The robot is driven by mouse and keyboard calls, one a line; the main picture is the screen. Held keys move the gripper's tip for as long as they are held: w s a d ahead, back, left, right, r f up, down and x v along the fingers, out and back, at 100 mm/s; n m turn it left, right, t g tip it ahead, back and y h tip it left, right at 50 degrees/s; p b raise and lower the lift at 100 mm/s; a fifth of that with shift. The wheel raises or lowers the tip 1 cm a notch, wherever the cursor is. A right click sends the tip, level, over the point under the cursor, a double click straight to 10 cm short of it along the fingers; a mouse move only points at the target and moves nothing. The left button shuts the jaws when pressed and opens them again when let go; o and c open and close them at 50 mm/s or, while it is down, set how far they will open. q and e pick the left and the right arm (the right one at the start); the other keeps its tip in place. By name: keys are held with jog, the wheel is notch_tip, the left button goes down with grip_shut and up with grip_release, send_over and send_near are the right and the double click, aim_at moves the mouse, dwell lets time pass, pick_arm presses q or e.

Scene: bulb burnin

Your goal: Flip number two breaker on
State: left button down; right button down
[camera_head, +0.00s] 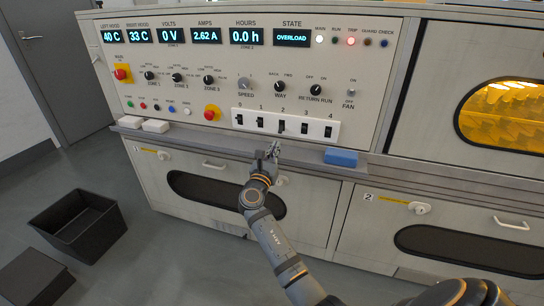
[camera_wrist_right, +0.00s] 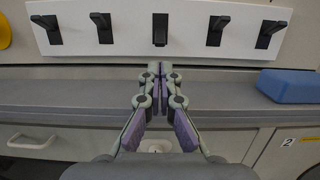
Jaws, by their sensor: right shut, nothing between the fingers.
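The number two breaker (camera_head: 282,127) is the middle black lever on a white strip labelled 0 to 4, low on the control panel. Its lever seems to sit lower than its neighbours'. It also shows at the top middle of the right wrist view (camera_wrist_right: 160,30). My right gripper (camera_head: 273,150) is shut and empty, just below the strip and in front of the ledge. In the right wrist view its closed fingertips (camera_wrist_right: 160,68) point at the panel, below the number two lever and apart from it in the picture. My left gripper is not in view.
A blue block (camera_head: 341,157) lies on the ledge (camera_head: 215,140) right of my gripper; white blocks (camera_head: 155,125) lie at its left. The state display (camera_head: 291,38) reads OVERLOAD, with the red TRIP lamp (camera_head: 351,41) lit. A black bin (camera_head: 80,222) stands on the floor.

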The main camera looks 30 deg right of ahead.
aim_at(281, 129)
jog(key=x, duration=0.4)
jog(key=shift+w+d+b, duration=0.2)
jog(key=shift+b, duration=0.2)
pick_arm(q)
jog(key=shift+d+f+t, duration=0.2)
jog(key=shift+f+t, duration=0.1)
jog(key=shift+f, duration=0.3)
pick_arm(e)
jog(key=shift+r, duration=0.1)
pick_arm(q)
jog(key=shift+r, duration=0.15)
